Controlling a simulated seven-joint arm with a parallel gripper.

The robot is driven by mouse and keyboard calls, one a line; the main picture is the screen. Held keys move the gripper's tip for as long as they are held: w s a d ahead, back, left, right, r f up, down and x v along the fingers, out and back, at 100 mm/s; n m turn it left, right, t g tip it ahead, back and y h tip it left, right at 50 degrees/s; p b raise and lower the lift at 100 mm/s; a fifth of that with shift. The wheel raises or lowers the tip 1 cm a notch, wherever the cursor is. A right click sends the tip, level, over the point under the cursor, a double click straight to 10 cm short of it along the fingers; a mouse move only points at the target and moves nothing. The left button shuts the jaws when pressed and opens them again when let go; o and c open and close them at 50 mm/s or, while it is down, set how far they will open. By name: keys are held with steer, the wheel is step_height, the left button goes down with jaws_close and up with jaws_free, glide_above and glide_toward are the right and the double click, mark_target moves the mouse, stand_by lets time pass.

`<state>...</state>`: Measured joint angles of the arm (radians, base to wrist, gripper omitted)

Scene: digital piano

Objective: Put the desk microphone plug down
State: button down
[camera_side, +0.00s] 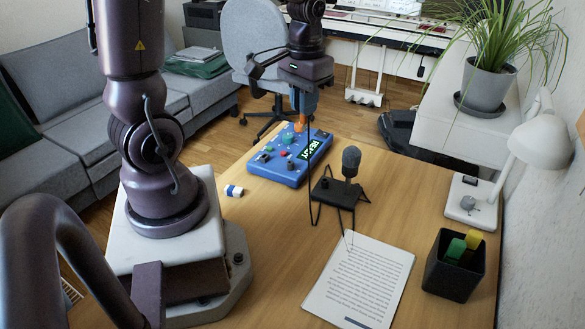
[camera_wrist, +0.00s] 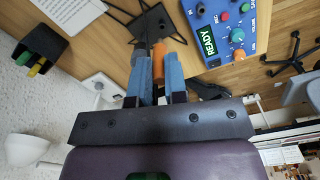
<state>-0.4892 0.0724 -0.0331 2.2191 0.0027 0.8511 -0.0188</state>
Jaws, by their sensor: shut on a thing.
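My gripper (camera_side: 302,112) is shut on the orange desk microphone plug (camera_side: 299,125). In the wrist view the plug (camera_wrist: 158,63) sits between the blue fingers of my gripper (camera_wrist: 157,70). In the side view it appears against the back edge of the blue box (camera_side: 270,169); its height above the desk is hard to judge. The wrist view shows the plug to the left of the box (camera_wrist: 212,52). The desk microphone (camera_side: 351,161) stands upright on its black base (camera_side: 335,193). A thin black cable hangs near my gripper and the base.
The blue box has knobs, buttons and a READY display. A printed sheet (camera_side: 360,285), a black pen cup (camera_side: 455,270) and a white lamp (camera_side: 470,205) are on the desk (camera_side: 270,270). Bare wood shows at front centre.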

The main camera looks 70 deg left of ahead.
steer(key=s+f+n, duration=0.2)
steer(key=s+n, duration=0.2)
steer(key=s, duration=0.7)
steer(key=shift+w+a+f, duration=1.5)
steer(key=shift+w+f, duration=0.3)
steer(key=shift+f, duration=0.35)
steer(key=shift+w+a+f, duration=1.45)
steer(key=shift+w+f, duration=0.3)
steer(key=shift+f, duration=0.4)
steer(key=shift+w+a+f, duration=1.5)
steer(key=shift+w+f, duration=0.3)
steer(key=shift+f, duration=0.35)
steer(key=shift+f, duration=0.3)
steer(key=shift+f, duration=0.15)
steer(key=c, duration=1.1)
jaws_free()
steer(key=shift+c, duration=0.2)
